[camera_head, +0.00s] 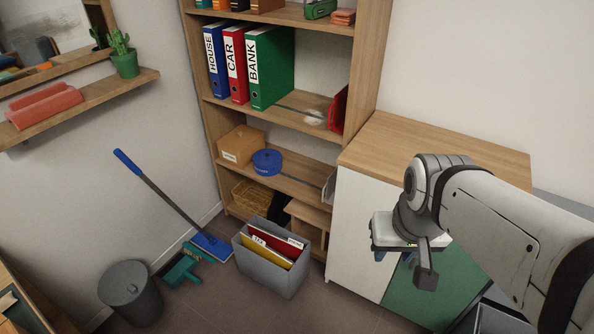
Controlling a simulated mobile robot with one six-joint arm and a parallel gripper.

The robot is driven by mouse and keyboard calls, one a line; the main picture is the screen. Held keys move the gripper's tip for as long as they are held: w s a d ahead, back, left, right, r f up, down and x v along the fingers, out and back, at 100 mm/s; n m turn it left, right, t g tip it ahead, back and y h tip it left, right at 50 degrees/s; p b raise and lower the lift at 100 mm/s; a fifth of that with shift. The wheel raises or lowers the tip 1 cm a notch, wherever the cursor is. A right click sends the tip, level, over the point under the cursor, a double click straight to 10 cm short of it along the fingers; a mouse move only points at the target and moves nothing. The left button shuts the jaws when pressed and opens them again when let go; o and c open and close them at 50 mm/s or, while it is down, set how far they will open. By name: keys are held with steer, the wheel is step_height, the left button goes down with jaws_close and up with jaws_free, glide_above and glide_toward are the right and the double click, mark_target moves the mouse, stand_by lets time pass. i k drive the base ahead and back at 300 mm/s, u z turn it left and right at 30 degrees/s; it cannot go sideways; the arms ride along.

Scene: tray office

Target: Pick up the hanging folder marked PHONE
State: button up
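A grey open file box (272,272) stands on the floor in front of the shelf unit. It holds a yellow hanging folder (268,252) at the front and a red hanging folder (275,241) behind it, both with white tabs. The tab lettering is too small to read surely, so I cannot tell which folder is marked PHONE. My gripper (402,256) is to the right of the box, in front of the low cabinet, and apart from the folders. Its fingers are largely hidden by its own body, and I cannot tell how far apart they are.
The shelf unit (365,60) holds blue, red and green binders (270,70). A low cabinet (360,225) with a wooden top stands right of the box. Floor in front of the box is clear.

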mark_target(291, 250)
steer(key=u, duration=0.15)
steer(key=i, duration=1.3)
steer(key=u, duration=0.8)
